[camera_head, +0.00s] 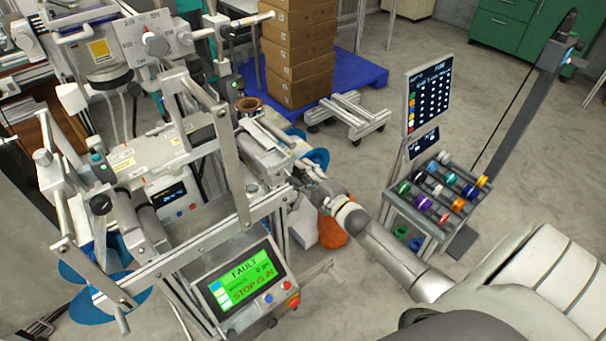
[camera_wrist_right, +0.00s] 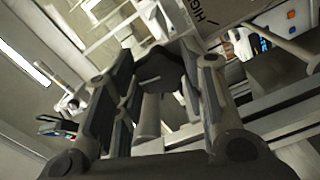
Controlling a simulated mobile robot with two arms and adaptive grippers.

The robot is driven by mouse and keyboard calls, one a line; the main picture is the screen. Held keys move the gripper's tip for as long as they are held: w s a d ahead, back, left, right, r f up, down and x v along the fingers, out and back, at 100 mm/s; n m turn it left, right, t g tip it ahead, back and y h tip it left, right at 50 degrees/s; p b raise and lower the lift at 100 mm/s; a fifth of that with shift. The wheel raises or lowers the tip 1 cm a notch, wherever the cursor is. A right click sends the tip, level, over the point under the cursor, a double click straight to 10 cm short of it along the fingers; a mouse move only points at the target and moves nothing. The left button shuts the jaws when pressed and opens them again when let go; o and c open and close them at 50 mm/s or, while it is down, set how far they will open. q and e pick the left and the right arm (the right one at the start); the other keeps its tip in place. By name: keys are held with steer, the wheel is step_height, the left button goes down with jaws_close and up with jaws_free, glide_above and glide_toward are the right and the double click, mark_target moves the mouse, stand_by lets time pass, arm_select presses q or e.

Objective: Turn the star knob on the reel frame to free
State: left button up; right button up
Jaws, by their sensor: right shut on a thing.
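The reel frame (camera_head: 231,165) is a grey metal machine filling the left half of the head view. My right gripper (camera_head: 303,172) reaches its right side, with the arm coming in from the lower right. In the right wrist view my right gripper (camera_wrist_right: 158,75) has its two fingers on either side of a dark knob (camera_wrist_right: 160,66) with a pale stem or hub below it. The gripper is shut on this knob, which appears to be the star knob. In the head view the knob is hidden by the gripper. My left gripper is not in view.
A rack of coloured rolls (camera_head: 436,190) stands right of my arm. Cardboard boxes (camera_head: 298,55) stand on a blue pallet (camera_head: 362,76) behind. Floor beyond the rack is clear.

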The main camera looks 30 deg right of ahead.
steer(key=shift+n, duration=0.3)
steer(key=o, duration=1)
steer(key=shift+s, duration=0.15)
steer(key=s, duration=0.7)
steer(key=s+d, duration=0.1)
steer(key=s, duration=0.3)
steer(key=shift+s, duration=0.35)
steer(key=shift+a, duration=0.1)
